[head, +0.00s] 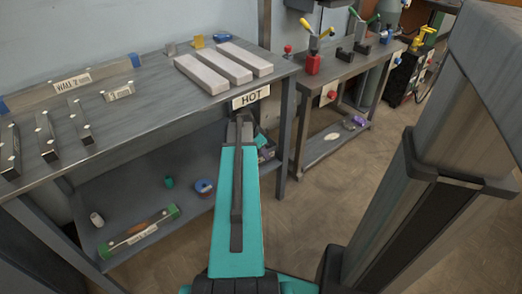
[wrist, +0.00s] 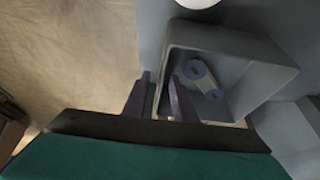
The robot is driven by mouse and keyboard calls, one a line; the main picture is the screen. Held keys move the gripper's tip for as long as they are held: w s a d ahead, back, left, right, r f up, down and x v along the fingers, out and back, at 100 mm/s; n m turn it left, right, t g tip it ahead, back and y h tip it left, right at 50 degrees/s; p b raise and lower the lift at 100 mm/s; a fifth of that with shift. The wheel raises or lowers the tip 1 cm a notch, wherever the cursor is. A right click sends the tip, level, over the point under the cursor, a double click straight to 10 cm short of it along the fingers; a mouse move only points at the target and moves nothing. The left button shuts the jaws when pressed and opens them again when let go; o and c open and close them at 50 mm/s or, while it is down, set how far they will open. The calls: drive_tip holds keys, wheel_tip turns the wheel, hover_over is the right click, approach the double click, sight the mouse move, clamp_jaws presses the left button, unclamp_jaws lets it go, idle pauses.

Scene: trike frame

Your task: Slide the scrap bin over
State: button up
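The scrap bin is a grey open-topped box (wrist: 240,62) in the wrist view, with a grey-blue part (wrist: 203,78) lying inside. In the head view only a bit of the bin (head: 268,154) shows beside my arm, low under the bench's right end. My gripper (wrist: 160,78) is at the bin's left side in the wrist view. Its two dark fingers are apart, one outside the left wall and one on the inner side. A gap seems to show between fingers and wall; contact is unclear. The head view hides my fingertips behind my arm.
The bench (head: 150,108) with a HOT sign (head: 251,96) stands above a lower shelf (head: 135,205) holding a blue ring (head: 204,187), a teal piece and a green-ended bar. A second bench (head: 345,75) stands to the right. Open floor (head: 310,220) lies in front.

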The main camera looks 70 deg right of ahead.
drive_tip(key=shift+x, duration=1.05)
drive_tip(key=shift+c, duration=0.3)
clamp_jaws()
drive_tip(key=shift+w, duration=0.1)
